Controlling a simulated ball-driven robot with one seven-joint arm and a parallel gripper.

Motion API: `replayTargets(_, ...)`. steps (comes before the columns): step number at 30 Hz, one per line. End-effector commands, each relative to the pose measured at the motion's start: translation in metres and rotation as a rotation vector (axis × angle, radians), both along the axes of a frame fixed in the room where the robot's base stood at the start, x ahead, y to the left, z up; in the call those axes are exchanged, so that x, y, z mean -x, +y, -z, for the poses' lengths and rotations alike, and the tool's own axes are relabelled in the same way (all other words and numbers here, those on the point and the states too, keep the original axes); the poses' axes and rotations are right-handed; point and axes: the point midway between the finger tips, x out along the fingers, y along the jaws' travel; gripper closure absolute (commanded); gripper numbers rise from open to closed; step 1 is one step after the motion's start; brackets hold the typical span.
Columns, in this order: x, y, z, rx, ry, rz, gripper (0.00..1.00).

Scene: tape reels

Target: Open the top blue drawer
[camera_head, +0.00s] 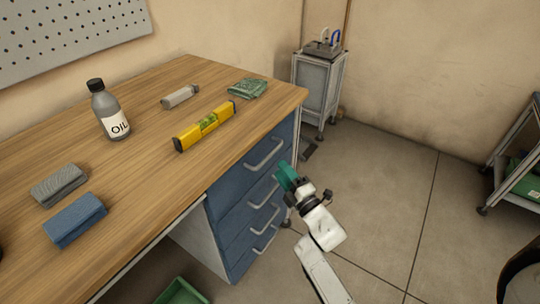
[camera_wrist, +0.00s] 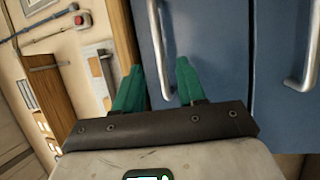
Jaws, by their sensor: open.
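The top blue drawer (camera_head: 240,168) is shut, just under the tabletop at the right end of the bench. Its grey bar handle (camera_head: 265,153) also shows in the wrist view (camera_wrist: 156,32), where the picture is turned and the drawer front (camera_wrist: 212,45) fills the right part. My gripper (camera_head: 286,177) has teal fingers and is open in front of the drawers. In the wrist view my gripper (camera_wrist: 160,66) has one fingertip on each side of the top handle. I cannot tell whether the fingers reach around the bar or stop short of it.
Lower blue drawers (camera_head: 240,222) with like handles are shut below. The wooden benchtop (camera_head: 130,185) holds an oil bottle (camera_head: 110,110), a yellow level (camera_head: 205,125), folded cloths and a small grey item. The floor (camera_head: 390,190) right of the drawers is mostly clear. A grey cabinet (camera_head: 318,85) stands behind.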

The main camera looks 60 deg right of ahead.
Motion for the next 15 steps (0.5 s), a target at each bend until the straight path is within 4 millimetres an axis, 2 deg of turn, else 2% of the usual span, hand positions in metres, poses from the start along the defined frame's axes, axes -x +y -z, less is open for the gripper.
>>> replayTargets(6,-0.038,-0.016,-0.009,-0.001,-0.003,0.001,0.6)
replayTargets(15,-0.067,-0.029,-0.013,-0.003,0.0,0.001,0.6)
